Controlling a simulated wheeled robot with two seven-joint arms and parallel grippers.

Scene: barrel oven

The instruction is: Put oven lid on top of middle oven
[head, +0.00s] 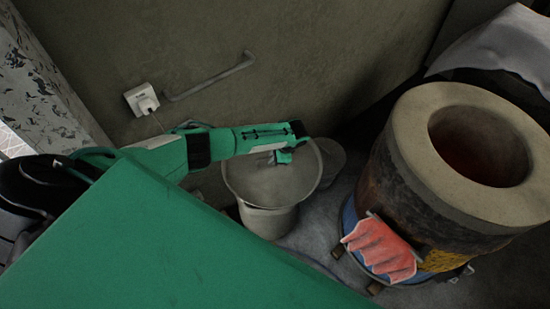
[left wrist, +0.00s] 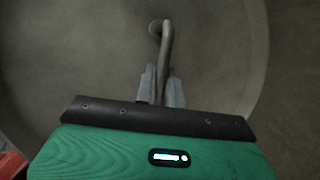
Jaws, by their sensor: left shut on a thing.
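The oven lid (head: 262,186) is a round grey disc. It appears on top of a pale bucket-like container (head: 267,222) in the middle of the head view. In the left wrist view the lid (left wrist: 75,60) fills most of the picture, with a bent metal handle (left wrist: 166,50) on it. My left gripper (head: 284,156) is over the lid, and its fingers (left wrist: 162,88) are shut on the handle. The barrel oven (head: 415,112) stands to the right with its round top opening (head: 480,146) uncovered. My right gripper is not in view.
A pink cloth (head: 380,248) hangs on the oven's front. A white cloth (head: 495,45) lies behind the oven at the upper right. A wall bar (head: 212,78) and a white socket (head: 142,99) are on the back wall. Another round container (head: 328,160) stands beside the bucket.

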